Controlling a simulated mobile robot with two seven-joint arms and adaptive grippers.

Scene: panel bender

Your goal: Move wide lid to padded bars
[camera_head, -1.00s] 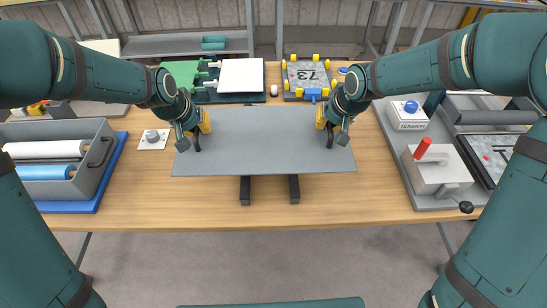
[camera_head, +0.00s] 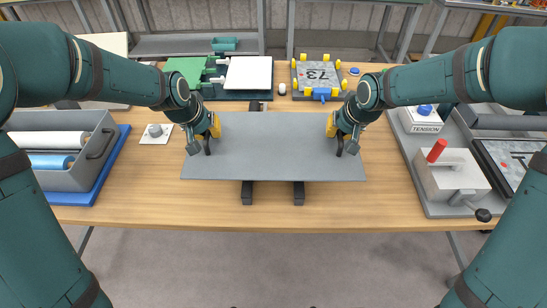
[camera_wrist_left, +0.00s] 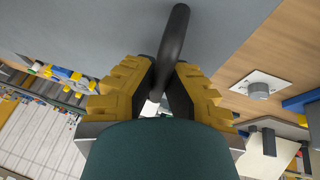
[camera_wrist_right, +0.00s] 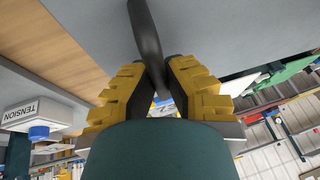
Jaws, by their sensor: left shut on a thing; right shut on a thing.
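The wide lid (camera_head: 272,150) is a flat grey sheet with a dark handle near each end. It lies level above the middle of the bench. My left gripper (camera_head: 208,140) is shut on the left handle, a dark curved bar in the left wrist view (camera_wrist_left: 178,40). My right gripper (camera_head: 345,140) is shut on the right handle, also seen in the right wrist view (camera_wrist_right: 145,40). Two dark padded bars (camera_head: 247,193) (camera_head: 299,193) stick out under the lid's near edge. The lid hides most of them. I cannot tell whether it touches them.
A grey tray with rolls (camera_head: 62,140) and a small white plate with a knob (camera_head: 156,133) are left. A tension box (camera_head: 421,119) and a grey block with a red handle (camera_head: 452,178) are right. A plate marked 73 (camera_head: 321,75) stands behind. The bench front is clear.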

